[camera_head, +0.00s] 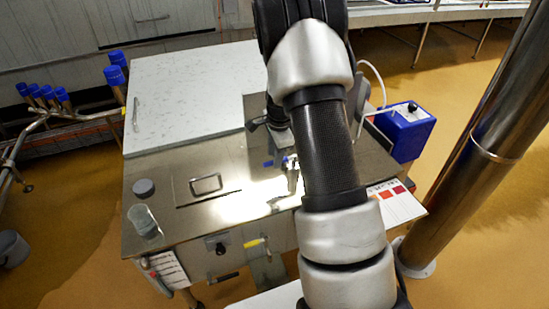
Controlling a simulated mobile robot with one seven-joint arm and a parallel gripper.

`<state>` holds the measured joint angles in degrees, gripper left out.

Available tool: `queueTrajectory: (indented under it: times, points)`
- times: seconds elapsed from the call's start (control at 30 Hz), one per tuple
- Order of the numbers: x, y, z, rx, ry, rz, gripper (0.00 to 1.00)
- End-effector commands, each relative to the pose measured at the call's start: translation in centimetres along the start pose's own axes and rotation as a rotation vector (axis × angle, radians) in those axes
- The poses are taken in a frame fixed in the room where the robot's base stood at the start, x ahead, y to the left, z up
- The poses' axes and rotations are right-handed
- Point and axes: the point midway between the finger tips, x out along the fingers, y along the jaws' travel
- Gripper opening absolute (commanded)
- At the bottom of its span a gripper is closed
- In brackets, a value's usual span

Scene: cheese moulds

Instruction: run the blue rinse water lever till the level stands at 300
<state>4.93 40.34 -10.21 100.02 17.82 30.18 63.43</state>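A metal tap with a blue lever (286,163) stands on the steel worktop (200,160), just left of my arm. My arm covers part of the area around it. A dark grey part that looks like my gripper (266,122) shows behind and above the tap, mostly hidden by my arm. I cannot make out its fingertips, whether it touches the lever, or whether it is open. A clear beaker (143,220) stands at the worktop's front left. Its marks and water level are too small to read.
A grey round puck (144,188) lies behind the beaker. A handled flat hatch (206,185) lies in the worktop. A yellow lever (254,243) is on the front. A blue box (405,130) and a steel column (480,140) stand at right. A pale board (190,90) covers the back.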

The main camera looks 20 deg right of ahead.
Motion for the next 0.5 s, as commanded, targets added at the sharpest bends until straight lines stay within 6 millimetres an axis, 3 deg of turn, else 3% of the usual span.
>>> queueTrajectory:
  times: [0.17,0.47,0.5]
  points:
    - [1.34,-0.02,0.00,0.000,-0.001,0.000,0.33]
    - [1.50,-0.04,0.01,0.000,-0.001,-0.001,0.33]
    - [1.50,-0.04,0.01,0.000,-0.001,-0.001,0.26]
